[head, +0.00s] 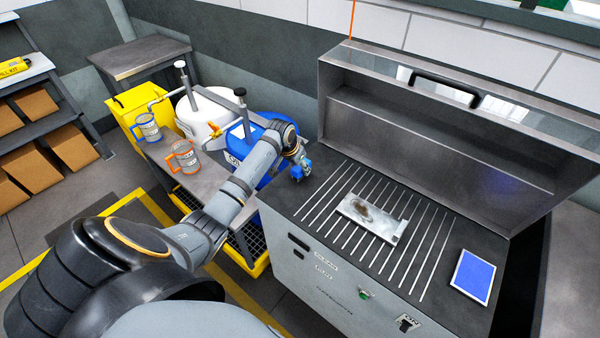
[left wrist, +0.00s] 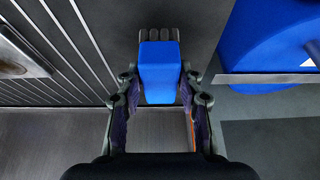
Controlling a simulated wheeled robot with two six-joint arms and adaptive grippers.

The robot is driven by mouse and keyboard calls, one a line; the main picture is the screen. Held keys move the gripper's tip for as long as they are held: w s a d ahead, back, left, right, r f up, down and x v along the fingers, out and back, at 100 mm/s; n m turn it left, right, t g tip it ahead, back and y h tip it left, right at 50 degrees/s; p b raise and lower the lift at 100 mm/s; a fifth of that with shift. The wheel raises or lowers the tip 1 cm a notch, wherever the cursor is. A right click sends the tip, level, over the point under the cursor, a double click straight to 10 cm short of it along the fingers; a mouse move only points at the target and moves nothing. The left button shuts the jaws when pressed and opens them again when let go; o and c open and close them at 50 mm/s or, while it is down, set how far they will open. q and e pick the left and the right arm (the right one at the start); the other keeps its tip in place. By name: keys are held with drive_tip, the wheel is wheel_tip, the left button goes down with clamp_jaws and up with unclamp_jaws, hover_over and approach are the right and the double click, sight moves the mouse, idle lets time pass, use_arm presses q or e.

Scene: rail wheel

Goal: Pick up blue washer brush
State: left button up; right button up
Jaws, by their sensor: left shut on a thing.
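The blue washer brush (left wrist: 159,72) is between the fingers of my left gripper (left wrist: 162,95) in the left wrist view. It has a blue block body with dark grey bristles or ridges at its far end. In the head view my left gripper (head: 299,168) is over the left end of the washer's slatted top, and the blue brush (head: 307,168) shows only as a small piece beside the fingers. The gripper is shut on the brush. I cannot tell whether the brush still touches the surface. My right gripper is not in view.
A stained metal plate (head: 372,219) lies on the washer top (head: 330,215), with a blue pad (head: 471,275) to its right. The raised lid (head: 425,135) stands behind. Left are a blue drum (head: 243,146), a white drum (head: 203,115) and two mugs. The slats around the plate are clear.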

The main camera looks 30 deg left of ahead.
use_arm(q)
drive_tip(key=s+d+r+b, duration=0.3)
drive_tip(key=s+d+r, duration=0.5)
drive_tip(key=d+r, duration=0.3)
drive_tip(key=shift+s, duration=0.35)
drive_tip(key=o, duration=0.5)
drive_tip(key=c, duration=0.3)
drive_tip(key=shift+w+d, duration=0.1)
drive_tip(key=shift+c, duration=0.2)
